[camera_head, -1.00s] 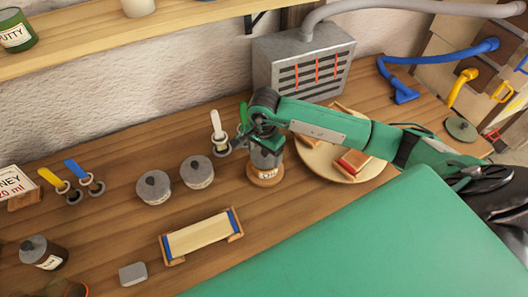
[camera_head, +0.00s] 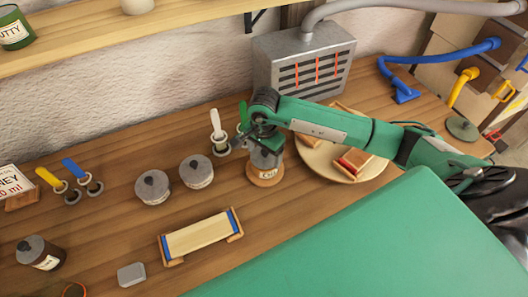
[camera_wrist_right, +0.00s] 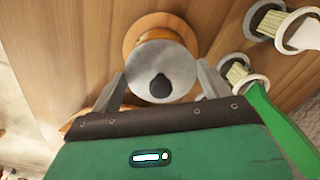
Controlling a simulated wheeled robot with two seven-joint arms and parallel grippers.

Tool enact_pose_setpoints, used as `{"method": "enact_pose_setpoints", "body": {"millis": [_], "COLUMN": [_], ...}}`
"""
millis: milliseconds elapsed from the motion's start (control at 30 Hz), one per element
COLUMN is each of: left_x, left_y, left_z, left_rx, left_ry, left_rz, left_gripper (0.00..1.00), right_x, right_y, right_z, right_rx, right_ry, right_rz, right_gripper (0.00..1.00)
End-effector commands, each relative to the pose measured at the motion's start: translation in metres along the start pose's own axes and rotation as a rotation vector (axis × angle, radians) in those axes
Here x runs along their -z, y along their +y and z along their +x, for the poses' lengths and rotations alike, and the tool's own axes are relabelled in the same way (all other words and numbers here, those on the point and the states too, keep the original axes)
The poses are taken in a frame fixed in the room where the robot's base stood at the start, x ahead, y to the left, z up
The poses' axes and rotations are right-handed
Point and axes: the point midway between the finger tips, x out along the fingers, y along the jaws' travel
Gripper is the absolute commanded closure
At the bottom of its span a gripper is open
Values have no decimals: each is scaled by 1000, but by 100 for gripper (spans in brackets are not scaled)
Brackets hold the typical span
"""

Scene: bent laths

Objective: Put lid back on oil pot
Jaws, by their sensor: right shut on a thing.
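The oil pot (camera_head: 264,172), grey with a tan base and an "OIL" label, stands on the bench beside a round board. My right gripper (camera_head: 264,140) is directly over its top. In the right wrist view, the round grey lid (camera_wrist_right: 158,72) with a dark knob lies between the two fingers of my right gripper (camera_wrist_right: 161,85), which is shut on it. The lid is above the pot's tan base (camera_wrist_right: 150,25). The pot's body is largely hidden below it there, so I cannot tell whether the lid touches the rim. My left gripper is not in view.
Two grey-lidded pots (camera_head: 196,172) and a lath in a holder (camera_head: 200,237) are further left. My green body covers the lower right.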

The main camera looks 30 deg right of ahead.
Motion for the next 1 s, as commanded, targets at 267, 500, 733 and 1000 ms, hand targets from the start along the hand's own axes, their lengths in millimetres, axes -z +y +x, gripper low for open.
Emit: {"method": "enact_pose_setpoints", "body": {"millis": [267, 500, 733, 1000], "left_x": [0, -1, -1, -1], "left_y": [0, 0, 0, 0], "left_z": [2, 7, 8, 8], "left_rx": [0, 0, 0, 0], "left_ry": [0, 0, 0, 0], "left_rz": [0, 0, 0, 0], "left_gripper": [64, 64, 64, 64], "right_x": [0, 1, 0, 0], "right_y": [0, 0, 0, 0], "right_z": [1, 2, 0, 1], "right_rx": [0, 0, 0, 0], "right_ry": [0, 1, 1, 0], "right_rz": [0, 1, 1, 1], "right_gripper": [42, 42, 42, 18]}}
